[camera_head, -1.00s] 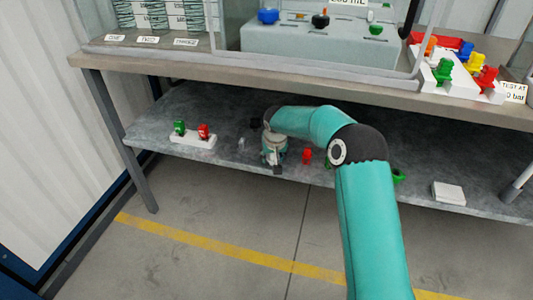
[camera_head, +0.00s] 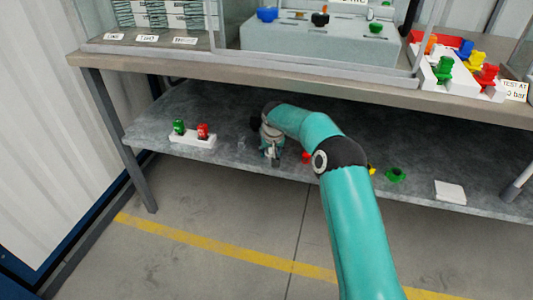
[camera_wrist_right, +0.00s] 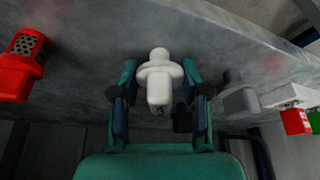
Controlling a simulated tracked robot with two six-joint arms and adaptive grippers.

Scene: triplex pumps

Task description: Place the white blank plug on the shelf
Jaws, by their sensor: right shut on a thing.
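The white blank plug (camera_wrist_right: 159,75) shows in the right wrist view between the two fingers of my right gripper (camera_wrist_right: 157,92), which is shut on it. In the head view, the right gripper (camera_head: 272,155) is over the front part of the grey lower shelf (camera_head: 340,133), under the table top. The plug cannot be made out clearly there. In the wrist view, the shelf surface (camera_wrist_right: 80,40) lies behind the plug; I cannot tell whether they touch. My left gripper is not in view.
A white holder (camera_head: 192,139) with green and red plugs stands left on the shelf. A red plug (camera_head: 305,157), a green plug (camera_head: 396,174) and a white block (camera_head: 450,191) are to the right. A grey plug (camera_wrist_right: 240,98) is beside the gripper.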

